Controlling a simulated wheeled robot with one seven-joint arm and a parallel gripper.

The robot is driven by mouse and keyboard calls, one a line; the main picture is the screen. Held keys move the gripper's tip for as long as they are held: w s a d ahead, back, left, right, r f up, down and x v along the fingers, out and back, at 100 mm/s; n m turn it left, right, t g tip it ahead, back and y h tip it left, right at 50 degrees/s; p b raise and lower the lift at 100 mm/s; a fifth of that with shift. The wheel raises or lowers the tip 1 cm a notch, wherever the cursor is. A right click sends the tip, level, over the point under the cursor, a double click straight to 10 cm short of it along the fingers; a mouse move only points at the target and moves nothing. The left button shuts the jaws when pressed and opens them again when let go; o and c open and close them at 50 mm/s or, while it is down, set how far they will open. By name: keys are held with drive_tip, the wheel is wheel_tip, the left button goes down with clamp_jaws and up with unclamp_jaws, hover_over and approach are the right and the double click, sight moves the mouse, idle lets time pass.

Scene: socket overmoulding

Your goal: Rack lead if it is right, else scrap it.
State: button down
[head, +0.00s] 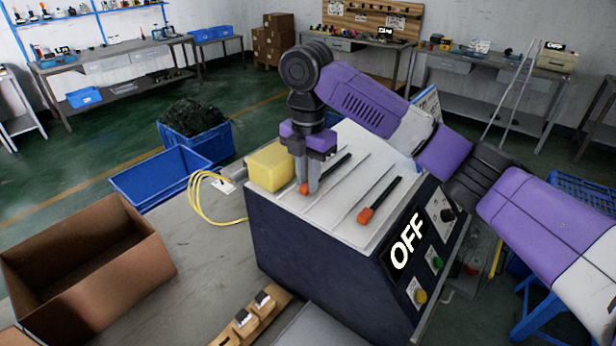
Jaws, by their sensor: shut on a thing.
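My gripper (308,187) is over the top of the dark machine (325,265), pointing down. Its fingers are shut on the orange end (303,188) of a black stick-like piece (336,164), which lies along the pale machine top. I cannot tell whether it is lifted. A similar black piece with an orange end (366,215) lies to the right on the same top. A yellow lead (203,208) with a whitish end piece (224,186) lies looped on the bench left of the machine. A wooden rack (252,318) with black-topped blocks stands at the bottom.
A yellow block (270,166) sits close left of my gripper. The machine's sign (407,240) reads OFF. An open cardboard box (85,265) is at left. Behind are an empty blue bin (140,187) and a blue bin of dark scraps (212,143). The bench middle is clear.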

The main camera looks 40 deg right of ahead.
drive_tip(key=c, duration=1.3)
unclamp_jaws()
drive_tip(key=shift+o, duration=0.2)
drive_tip(key=shift+r, duration=0.1)
wheel_tip(320, 180, up, 8)
drive_tip(key=shift+f, duration=0.2)
